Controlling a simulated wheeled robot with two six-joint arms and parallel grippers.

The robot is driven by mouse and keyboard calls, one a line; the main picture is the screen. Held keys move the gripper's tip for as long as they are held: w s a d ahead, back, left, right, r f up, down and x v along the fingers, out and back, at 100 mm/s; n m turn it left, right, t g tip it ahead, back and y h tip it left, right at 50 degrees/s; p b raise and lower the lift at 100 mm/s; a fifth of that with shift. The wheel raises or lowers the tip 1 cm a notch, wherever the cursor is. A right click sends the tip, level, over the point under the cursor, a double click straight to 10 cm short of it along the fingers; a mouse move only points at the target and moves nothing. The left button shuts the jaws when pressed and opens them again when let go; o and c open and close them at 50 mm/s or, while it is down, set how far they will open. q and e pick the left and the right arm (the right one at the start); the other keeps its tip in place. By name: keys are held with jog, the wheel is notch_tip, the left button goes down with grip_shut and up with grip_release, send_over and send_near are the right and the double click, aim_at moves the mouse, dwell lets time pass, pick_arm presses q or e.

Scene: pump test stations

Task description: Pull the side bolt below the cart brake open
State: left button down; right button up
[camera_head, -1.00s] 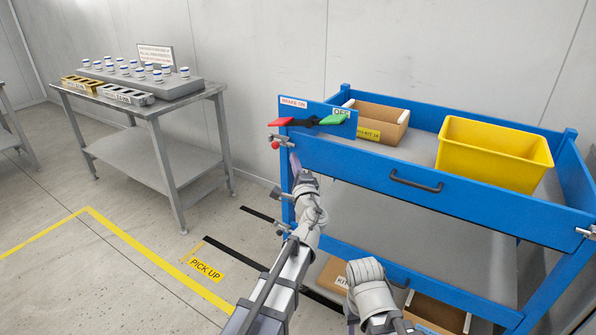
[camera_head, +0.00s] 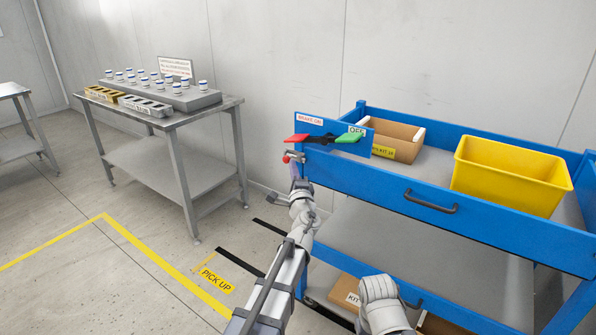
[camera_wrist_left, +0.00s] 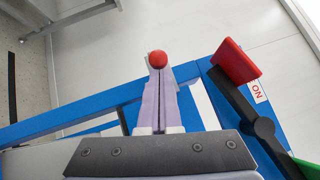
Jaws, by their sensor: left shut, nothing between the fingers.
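The side bolt (camera_head: 294,156) is a small metal piece with a red knob, at the left corner post of the blue cart, below the brake lever. My left gripper (camera_head: 295,173) is just below the bolt, its fingers shut and pointing up. In the left wrist view the red knob (camera_wrist_left: 158,58) shows at the tips of the shut fingers (camera_wrist_left: 160,75); nothing is between them. Whether they touch it I cannot tell. The brake lever (camera_head: 322,139) has a red end at the "BRAKE ON" label and a green end by "OFF". My right gripper is not in view.
The blue cart (camera_head: 390,190) carries a yellow bin (camera_head: 510,178) and a cardboard kit box (camera_head: 398,137), with boxes on its lower shelf. A steel table (camera_head: 165,160) with several vials stands at the left.

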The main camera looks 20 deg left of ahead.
pick_arm(q)
jog(key=a, duration=0.1)
jog(key=w+a, duration=0.1)
jog(key=shift+a, duration=0.35)
jog(key=w+d+b+v, duration=0.1)
jog(key=d+b+v, duration=0.1)
jog(key=v, duration=1.1)
jog(key=shift+d+f+b, duration=0.3)
jog(key=shift+d+b, duration=0.1)
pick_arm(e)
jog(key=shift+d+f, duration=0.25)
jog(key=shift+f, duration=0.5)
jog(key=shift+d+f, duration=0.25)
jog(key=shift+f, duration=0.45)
pick_arm(q)
jog(key=shift+w, duration=0.15)
